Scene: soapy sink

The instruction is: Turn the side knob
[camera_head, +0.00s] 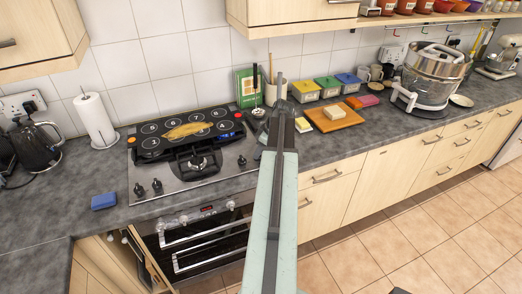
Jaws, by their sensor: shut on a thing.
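The steel hob (190,185) is set in the grey worktop. Two dark knobs, one (139,189) and the other (157,185), stand at its front left. Another dark knob (242,161) stands at its right side, close to my arm. My pale arm rises from the bottom and narrows to a dark end, my gripper (284,110), over the right of the hob. The jaw tips are hidden by the arm, so what lies between them does not show. Part of the hob's right edge is hidden too.
A blue sponge (104,201) lies left. A chopping board (340,118) and a large pot (428,80) stand right. Clear floor lies front right.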

